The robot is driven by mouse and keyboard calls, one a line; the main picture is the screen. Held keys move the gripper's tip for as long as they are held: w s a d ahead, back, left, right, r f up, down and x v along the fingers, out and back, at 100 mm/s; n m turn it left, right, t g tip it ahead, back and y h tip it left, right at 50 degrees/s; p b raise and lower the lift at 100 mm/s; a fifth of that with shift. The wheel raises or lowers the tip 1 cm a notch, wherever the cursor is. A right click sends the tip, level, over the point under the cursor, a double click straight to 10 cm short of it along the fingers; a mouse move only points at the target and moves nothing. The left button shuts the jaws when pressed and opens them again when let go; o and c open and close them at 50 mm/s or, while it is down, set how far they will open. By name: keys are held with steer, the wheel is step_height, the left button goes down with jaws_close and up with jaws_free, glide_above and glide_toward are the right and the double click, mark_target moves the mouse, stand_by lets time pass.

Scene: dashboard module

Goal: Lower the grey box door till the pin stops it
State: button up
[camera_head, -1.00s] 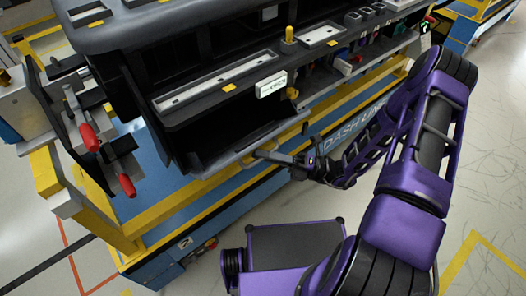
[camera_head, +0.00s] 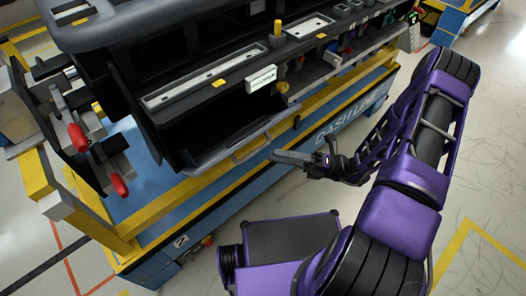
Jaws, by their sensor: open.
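The grey box door (camera_head: 206,158) is swung out and down at the lower front of the dark dashboard module, with the dark box opening above it. Its pale handle bar (camera_head: 252,148) runs along the outer edge. My gripper (camera_head: 277,156) is just right of the handle, apart from it, and holds nothing. The gap between its fingers is hard to make out from this side. I cannot tell whether the door rests on a stop pin. A yellow knob (camera_head: 282,87) shows at the right end of the opening.
Red-handled clamps (camera_head: 78,138) stand at the left. A yellow and blue stand rail (camera_head: 330,101) runs below the module. A white label (camera_head: 261,79) and a yellow-topped peg (camera_head: 278,28) are on the module above. The floor at right is clear.

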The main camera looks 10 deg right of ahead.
steer(key=v, duration=1.1)
steer(key=shift+b, duration=0.35)
